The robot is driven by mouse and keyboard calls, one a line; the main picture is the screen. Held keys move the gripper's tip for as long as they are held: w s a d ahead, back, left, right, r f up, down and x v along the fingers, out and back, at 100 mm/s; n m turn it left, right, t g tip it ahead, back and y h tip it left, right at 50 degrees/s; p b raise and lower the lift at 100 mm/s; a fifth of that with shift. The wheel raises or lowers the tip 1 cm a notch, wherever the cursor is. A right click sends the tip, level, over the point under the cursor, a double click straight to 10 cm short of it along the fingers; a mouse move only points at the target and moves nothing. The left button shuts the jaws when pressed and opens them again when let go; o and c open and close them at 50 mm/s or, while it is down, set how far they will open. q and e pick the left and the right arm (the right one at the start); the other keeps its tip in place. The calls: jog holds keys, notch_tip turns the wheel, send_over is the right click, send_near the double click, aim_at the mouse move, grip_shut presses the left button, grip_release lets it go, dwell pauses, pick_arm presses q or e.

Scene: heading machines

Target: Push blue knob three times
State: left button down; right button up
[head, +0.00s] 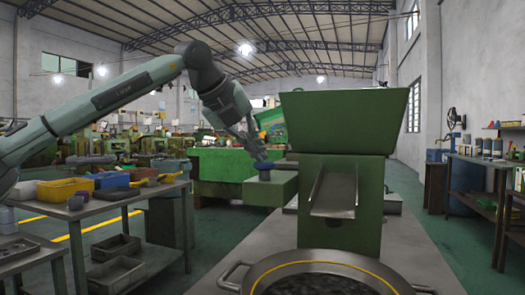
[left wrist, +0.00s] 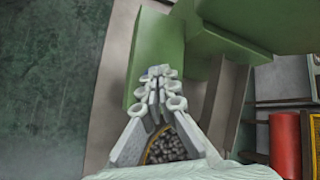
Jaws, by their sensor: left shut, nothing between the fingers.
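The blue knob (head: 264,166) stands on top of a green box (head: 270,190) that juts out from the left side of the green machine (head: 343,125). My left gripper (head: 260,156) is shut and empty, pointing down right above the knob. Its fingertips look very close to the knob's top; I cannot tell whether they touch. In the left wrist view, the shut fingers (left wrist: 160,75) reach over the green box (left wrist: 155,45) and hide most or all of the knob. My right gripper is in neither view.
A metal chute (head: 335,190) slopes down the machine's front towards a round container (head: 320,262) with a yellow-ringed rim. A bench (head: 110,205) with bins stands at left, shelves at right (head: 485,165). Green floor lies open between the bench and machine.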

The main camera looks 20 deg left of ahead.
pick_arm(q)
jog(key=shift+f, duration=0.25)
notch_tip(320, 180, up, 6)
jog(key=p, duration=0.4)
jog(key=shift+w+f, duration=0.1)
jog(key=shift+w, duration=0.05)
jog(key=shift+r, duration=0.25)
jog(key=shift+d, duration=0.1)
dwell(1.5)
